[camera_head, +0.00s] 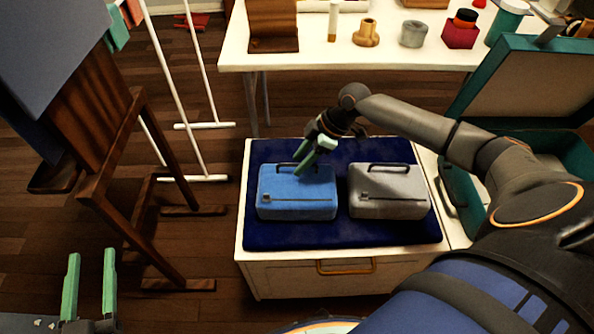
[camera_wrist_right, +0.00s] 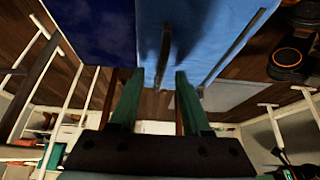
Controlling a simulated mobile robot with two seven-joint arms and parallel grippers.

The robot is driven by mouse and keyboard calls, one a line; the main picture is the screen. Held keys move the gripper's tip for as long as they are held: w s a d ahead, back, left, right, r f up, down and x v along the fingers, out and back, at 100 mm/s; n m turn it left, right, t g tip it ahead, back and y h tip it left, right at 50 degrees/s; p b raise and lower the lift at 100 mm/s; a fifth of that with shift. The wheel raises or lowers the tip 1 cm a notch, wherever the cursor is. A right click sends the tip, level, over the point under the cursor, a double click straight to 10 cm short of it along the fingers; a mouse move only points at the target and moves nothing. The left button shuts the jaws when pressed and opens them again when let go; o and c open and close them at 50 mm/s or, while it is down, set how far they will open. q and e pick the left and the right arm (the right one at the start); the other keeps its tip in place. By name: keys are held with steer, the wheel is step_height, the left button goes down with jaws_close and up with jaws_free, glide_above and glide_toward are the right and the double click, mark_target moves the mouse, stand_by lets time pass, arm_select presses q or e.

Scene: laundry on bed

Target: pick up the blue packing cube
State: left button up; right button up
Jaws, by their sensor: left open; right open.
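The blue packing cube (camera_head: 297,198) lies on the dark navy cloth (camera_head: 342,240) on a low white cabinet, its dark carry handle at the back of its top. My right gripper (camera_head: 314,156) is open over the back of the cube, close to the handle. In the right wrist view the blue packing cube (camera_wrist_right: 208,30) fills the upper middle, and the handle (camera_wrist_right: 163,55) shows just beyond and between the open fingers (camera_wrist_right: 155,76). I cannot tell whether a finger touches it. My left gripper (camera_head: 88,285) is open and empty at the lower left, far from the cube.
A grey packing cube (camera_head: 390,192) lies just right of the blue one. An open teal suitcase (camera_head: 451,196) stands to the right. A white table (camera_head: 310,55) with small items is behind.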

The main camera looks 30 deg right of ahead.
jaws_close()
stand_by(1.4)
